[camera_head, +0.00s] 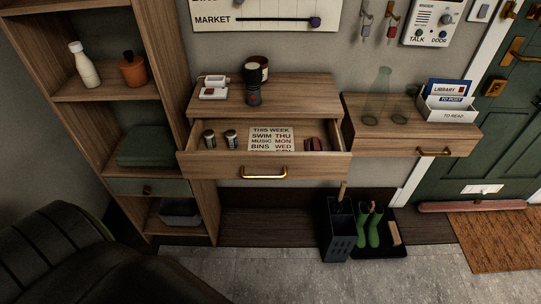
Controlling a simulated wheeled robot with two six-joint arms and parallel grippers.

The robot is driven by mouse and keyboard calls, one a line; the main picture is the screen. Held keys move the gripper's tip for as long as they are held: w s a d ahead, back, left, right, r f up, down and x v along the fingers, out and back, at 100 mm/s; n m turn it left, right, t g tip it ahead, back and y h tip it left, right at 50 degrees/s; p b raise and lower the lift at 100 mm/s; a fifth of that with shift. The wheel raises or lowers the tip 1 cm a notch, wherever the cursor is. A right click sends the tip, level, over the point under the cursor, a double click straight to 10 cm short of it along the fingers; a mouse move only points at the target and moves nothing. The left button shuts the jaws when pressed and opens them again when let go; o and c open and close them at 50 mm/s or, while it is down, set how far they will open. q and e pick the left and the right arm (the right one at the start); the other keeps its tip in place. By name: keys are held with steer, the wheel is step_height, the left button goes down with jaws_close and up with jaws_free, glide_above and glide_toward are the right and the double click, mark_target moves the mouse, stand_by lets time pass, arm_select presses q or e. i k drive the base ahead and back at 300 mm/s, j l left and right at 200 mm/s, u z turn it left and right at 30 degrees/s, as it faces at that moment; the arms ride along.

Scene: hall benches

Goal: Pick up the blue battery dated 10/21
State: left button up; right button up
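Two small upright cylinders, a left one (209,139) and a right one (231,139), stand in the left part of an open drawer (235,172). They look like batteries with dark bodies and pale parts. They are too small to read a date or to tell which one is blue. A printed card (271,139) headed "THIS WEEK" lies to their right in the drawer. Neither of my grippers is in view.
A shelf (100,90) is left; a closed drawer unit (400,142) with glassware is right. A large dark shape (70,260) fills the lower left.

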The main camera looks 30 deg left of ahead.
mark_target(231, 134)
steer(key=u, duration=1.4)
